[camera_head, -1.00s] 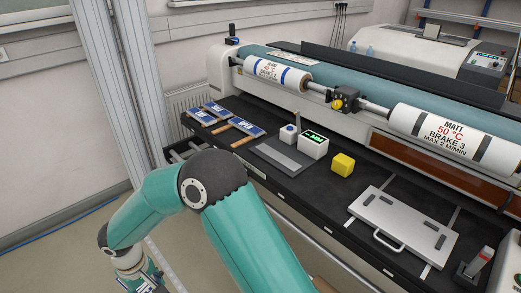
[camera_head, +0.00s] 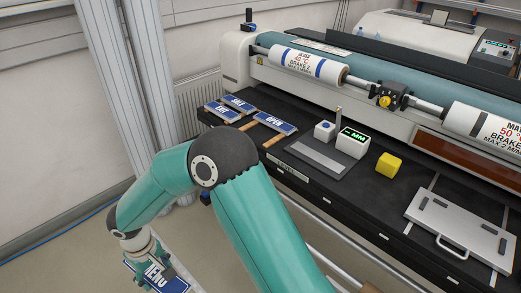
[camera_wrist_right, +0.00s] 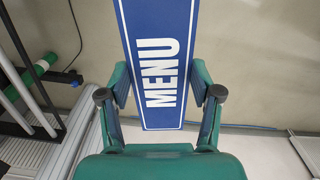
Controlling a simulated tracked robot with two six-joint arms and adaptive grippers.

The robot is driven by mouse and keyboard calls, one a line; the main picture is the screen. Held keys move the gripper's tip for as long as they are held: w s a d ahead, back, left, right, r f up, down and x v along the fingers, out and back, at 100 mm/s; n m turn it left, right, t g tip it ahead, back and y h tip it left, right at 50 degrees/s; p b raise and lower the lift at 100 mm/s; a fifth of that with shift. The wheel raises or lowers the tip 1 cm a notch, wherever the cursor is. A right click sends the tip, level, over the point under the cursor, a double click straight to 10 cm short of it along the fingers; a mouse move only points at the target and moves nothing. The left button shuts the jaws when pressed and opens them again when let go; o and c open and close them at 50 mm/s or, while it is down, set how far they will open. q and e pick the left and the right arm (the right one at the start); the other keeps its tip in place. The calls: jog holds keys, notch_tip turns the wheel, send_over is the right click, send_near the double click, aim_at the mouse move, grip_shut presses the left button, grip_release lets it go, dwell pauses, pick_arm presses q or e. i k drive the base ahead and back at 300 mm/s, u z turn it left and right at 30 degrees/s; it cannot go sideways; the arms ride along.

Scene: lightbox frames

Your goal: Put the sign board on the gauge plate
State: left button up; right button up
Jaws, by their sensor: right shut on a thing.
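My right gripper (camera_head: 152,258) is low at the left of the head view, out over the floor and away from the table. It is shut on a blue sign board with white MENU lettering (camera_head: 158,278). In the right wrist view, the sign board (camera_wrist_right: 158,60) stands between the two fingers of the right gripper (camera_wrist_right: 160,95), and its far end is cut off. The grey gauge plate (camera_head: 318,158) lies flat on the black table, with nothing on it. A white gauge box with a green MM display (camera_head: 353,143) stands at its back. My left gripper is not in view.
Several other blue signs, one reading OPEN (camera_head: 275,124), lie on wooden strips left of the plate. A yellow cube (camera_head: 387,165) is to its right. Further right is a silver board with a handle (camera_head: 462,225). A roller machine (camera_head: 380,75) closes off the back.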

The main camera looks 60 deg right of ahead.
aim_at(317, 155)
jog(key=z, duration=4.2)
jog(key=k, duration=0.15)
jog(key=u, duration=2.35)
